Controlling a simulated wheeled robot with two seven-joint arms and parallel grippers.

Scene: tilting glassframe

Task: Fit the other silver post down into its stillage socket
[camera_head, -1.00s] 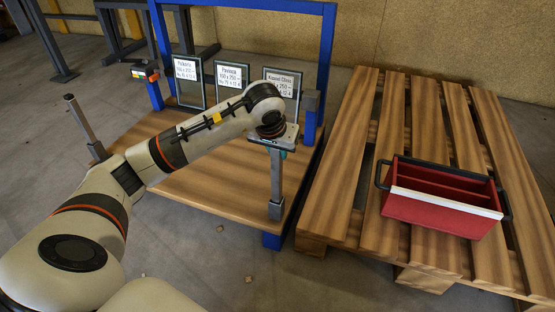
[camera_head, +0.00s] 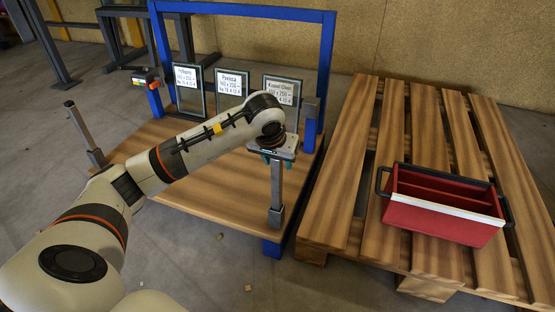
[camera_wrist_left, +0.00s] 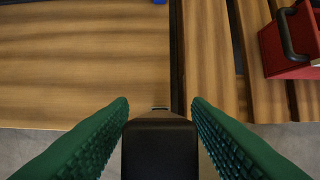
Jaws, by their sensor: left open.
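A silver post (camera_head: 276,187) with a dark top stands near upright at the front right corner of the stillage (camera_head: 215,183), its foot in a grey socket (camera_head: 276,217). I cannot tell how deep it sits. My left gripper (camera_head: 273,161) is above it, open, with its fingers either side of the post's top. In the left wrist view the dark post top (camera_wrist_left: 160,150) lies between the green finger pads, with a gap visible on both sides. The other silver post (camera_head: 84,135) stands at the front left corner, leaning in the picture; its foot is partly hidden by my arm. My right gripper is out of view.
Three labelled glass frames (camera_head: 229,92) stand at the stillage's back, below a blue frame bar (camera_head: 245,11). A wooden pallet (camera_head: 353,160) with a red toolbox (camera_head: 440,218) is close on the right. Small pieces lie on the floor in front.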

